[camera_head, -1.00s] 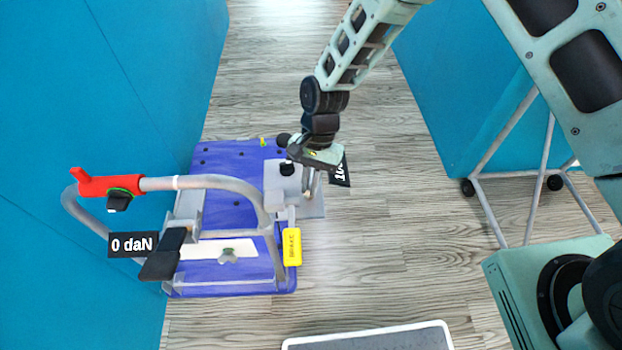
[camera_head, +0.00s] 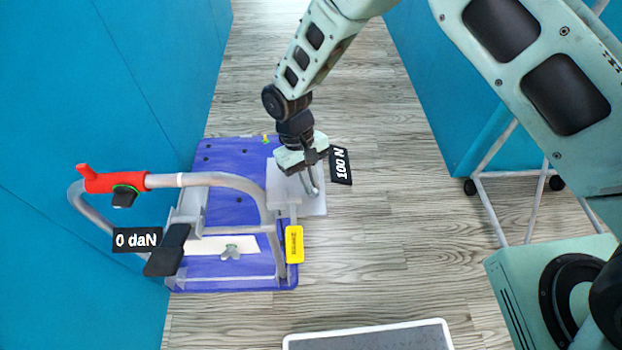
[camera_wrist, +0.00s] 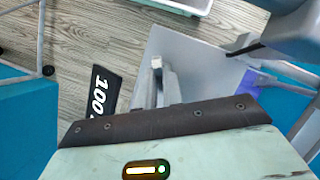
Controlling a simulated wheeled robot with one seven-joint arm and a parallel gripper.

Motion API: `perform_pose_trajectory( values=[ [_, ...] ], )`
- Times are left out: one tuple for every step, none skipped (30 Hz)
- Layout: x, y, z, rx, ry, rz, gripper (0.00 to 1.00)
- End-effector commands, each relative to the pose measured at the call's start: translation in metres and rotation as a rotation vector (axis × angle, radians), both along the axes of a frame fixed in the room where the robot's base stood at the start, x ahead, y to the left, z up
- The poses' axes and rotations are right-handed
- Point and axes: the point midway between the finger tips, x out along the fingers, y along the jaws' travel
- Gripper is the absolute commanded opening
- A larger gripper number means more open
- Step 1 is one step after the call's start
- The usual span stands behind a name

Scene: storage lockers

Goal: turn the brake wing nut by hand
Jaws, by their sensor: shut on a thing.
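A wing nut (camera_head: 230,252) sits on a white strip of the blue-based device. A yellow tag (camera_head: 294,244), apparently reading BRAKE, hangs on the grey frame's right side. My gripper (camera_head: 308,172) is well away from that wing nut, low over the grey plate (camera_head: 312,204) at the device's back right. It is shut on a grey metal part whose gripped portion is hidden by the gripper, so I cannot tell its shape. In the wrist view a grey upright piece (camera_wrist: 157,85) shows beyond the dark gripper edge.
A red-gripped tubular handle (camera_head: 112,181) rises at the left beside a "0 daN" label (camera_head: 137,240). Blue walls flank the aisle. A white-rimmed tray (camera_head: 370,336) lies in front.

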Motion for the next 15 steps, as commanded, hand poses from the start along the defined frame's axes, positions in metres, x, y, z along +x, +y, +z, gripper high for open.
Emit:
perform_pose_trajectory(
  values=[
    [-0.0016, -0.0001, -0.0031, -0.002, 0.001, 0.047, 0.00],
    [-0.0016, -0.0001, -0.0032, -0.002, 0.001, 0.075, 0.00],
    [-0.0017, 0.0000, -0.0032, -0.003, 0.002, 0.112, 0.00],
    [-0.0018, 0.0000, -0.0033, -0.002, 0.001, 0.141, 0.00],
    [-0.0021, 0.0003, -0.0032, -0.002, 0.001, 0.169, 0.00],
    [-0.0023, 0.0006, -0.0032, -0.002, 0.001, 0.208, 0.00],
    [-0.0023, 0.0006, -0.0032, -0.002, 0.001, 0.236, 0.00],
    [-0.0025, 0.0007, -0.0031, -0.002, 0.001, 0.264, 0.00],
    [-0.0028, 0.0011, -0.0031, -0.002, 0.002, 0.302, 0.00],
    [-0.0030, 0.0012, -0.0031, -0.002, 0.001, 0.332, 0.00],
    [-0.0032, 0.0014, -0.0030, -0.002, 0.003, 0.360, 0.00],
    [-0.0034, 0.0013, -0.0029, -0.002, 0.002, 0.396, 0.00],
    [-0.0034, 0.0013, -0.0029, -0.002, 0.002, 0.425, 0.00],
    [-0.0036, 0.0014, -0.0029, -0.002, 0.002, 0.451, 0.00],
    [-0.0040, 0.0016, -0.0029, -0.002, 0.002, 0.488, 0.00]
  ],
)
